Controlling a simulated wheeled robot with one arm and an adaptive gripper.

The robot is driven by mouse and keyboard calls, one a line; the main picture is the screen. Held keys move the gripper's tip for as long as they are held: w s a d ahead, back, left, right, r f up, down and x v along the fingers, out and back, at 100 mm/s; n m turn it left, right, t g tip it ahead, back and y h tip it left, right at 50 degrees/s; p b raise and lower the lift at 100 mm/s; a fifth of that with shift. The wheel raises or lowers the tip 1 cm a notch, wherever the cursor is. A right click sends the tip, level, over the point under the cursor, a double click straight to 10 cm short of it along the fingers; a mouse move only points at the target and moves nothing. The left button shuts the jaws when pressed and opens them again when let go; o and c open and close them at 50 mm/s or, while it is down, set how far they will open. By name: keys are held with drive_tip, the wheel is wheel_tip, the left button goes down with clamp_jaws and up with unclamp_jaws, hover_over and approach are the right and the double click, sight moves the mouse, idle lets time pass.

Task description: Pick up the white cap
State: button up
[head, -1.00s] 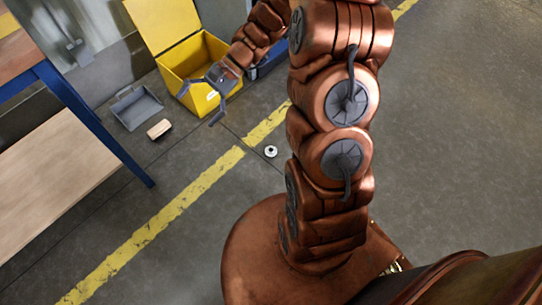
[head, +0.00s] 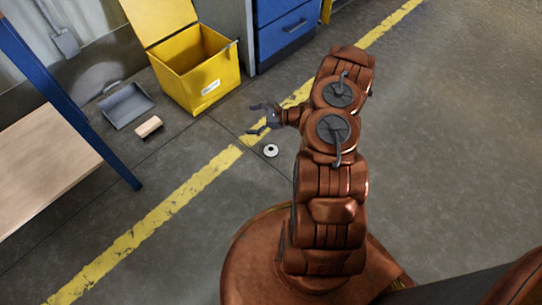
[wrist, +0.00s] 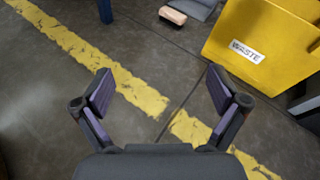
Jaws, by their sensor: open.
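The white cap (head: 271,151) lies on the grey floor in the head view, beside the yellow floor line. It is a small white disc with a dark centre. My gripper (head: 254,119) is above the floor just up and left of the cap in that view, apart from it. In the wrist view my gripper (wrist: 160,88) has its two fingers spread wide with nothing between them. The cap does not show in the wrist view.
A yellow waste bin (head: 205,80) with its lid up stands at the back. A grey dustpan (head: 126,105) and a wood-topped brush (head: 148,127) lie left of it. A blue-legged table (head: 45,150) is at left, a blue drawer cabinet (head: 287,38) behind. Floor at right is clear.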

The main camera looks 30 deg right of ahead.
sight(272, 149)
drive_tip(key=s+d+f+m+h+b, duration=0.1)
drive_tip(key=s+d+f+m+b, duration=0.1)
drive_tip(key=f, duration=0.5)
drive_tip(key=s+d+f+m+t+h+b, duration=0.1)
drive_tip(key=s+d+f+m+h+b, duration=0.1)
drive_tip(key=d+f, duration=0.3)
drive_tip(key=s+d+f+m+t+h+b, duration=0.1)
drive_tip(key=s+d+f+m+h+b, duration=0.1)
drive_tip(key=f, duration=0.9)
drive_tip(key=shift+s+d+f, duration=0.15)
drive_tip(key=shift+s+d, duration=0.1)
drive_tip(key=shift+d, duration=0.2)
drive_tip(key=shift+s+d+f, duration=0.1)
drive_tip(key=shift+s+d, duration=0.15)
drive_tip(key=shift+d, duration=0.2)
drive_tip(key=shift+d+f+b+x, duration=0.15)
drive_tip(key=shift+b+x, duration=0.85)
drive_tip(key=shift+x, duration=0.6)
drive_tip(key=shift+d+f+b+x, duration=0.1)
drive_tip(key=shift+b+x, duration=0.85)
drive_tip(key=shift+x, duration=0.6)
drive_tip(key=shift+w+a+f, duration=0.15)
drive_tip(key=shift+w+a, duration=0.1)
drive_tip(key=shift+w, duration=0.25)
drive_tip(key=c, duration=1)
